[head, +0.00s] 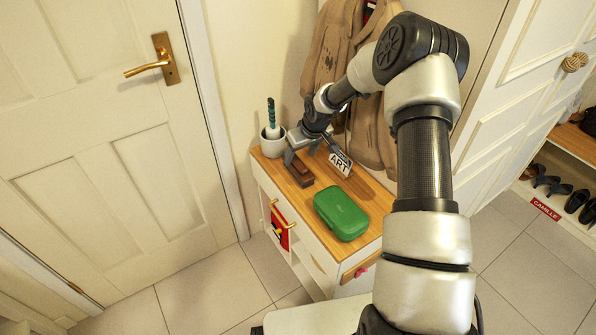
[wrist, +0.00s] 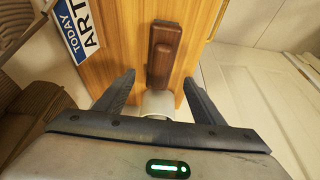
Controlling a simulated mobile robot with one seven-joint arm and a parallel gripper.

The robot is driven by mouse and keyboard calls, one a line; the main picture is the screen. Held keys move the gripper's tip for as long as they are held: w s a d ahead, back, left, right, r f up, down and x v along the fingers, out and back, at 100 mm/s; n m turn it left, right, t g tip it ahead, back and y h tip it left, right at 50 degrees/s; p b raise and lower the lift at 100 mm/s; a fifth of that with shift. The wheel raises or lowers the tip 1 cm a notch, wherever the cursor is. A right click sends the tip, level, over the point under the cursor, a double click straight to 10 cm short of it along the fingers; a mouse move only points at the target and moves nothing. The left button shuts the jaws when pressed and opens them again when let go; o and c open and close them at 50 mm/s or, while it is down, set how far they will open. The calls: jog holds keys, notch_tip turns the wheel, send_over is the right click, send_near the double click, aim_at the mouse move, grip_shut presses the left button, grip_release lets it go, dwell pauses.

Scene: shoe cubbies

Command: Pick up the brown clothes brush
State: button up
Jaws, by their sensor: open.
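The brown clothes brush (head: 299,173) lies on the wooden top of a small white cabinet, near its left end. In the wrist view the brush (wrist: 163,56) lies ahead of the fingers, roughly in line with the gap between them. My gripper (head: 303,150) is open above the cabinet top, close to the brush. The wrist view shows the two dark fingers (wrist: 157,82) spread apart, with nothing held. I cannot tell the exact height of the fingers above the brush.
A green case (head: 341,212) lies on the cabinet top (head: 374,198). A small ART sign (head: 340,161) stands behind the brush. A white pot (head: 272,143) with a teal-handled item stands at the back left corner. Brown coats (head: 345,62) hang behind. A closed door (head: 95,120) is at left.

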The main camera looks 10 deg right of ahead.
aim_at(299, 162)
jog(key=shift+b+x, duration=0.75)
jog(key=shift+x, duration=2.05)
jog(key=shift+d+f+b, duration=0.1)
jog(key=shift+f+b, duration=0.15)
jog(key=shift+b, duration=0.05)
jog(key=c, duration=1.2)
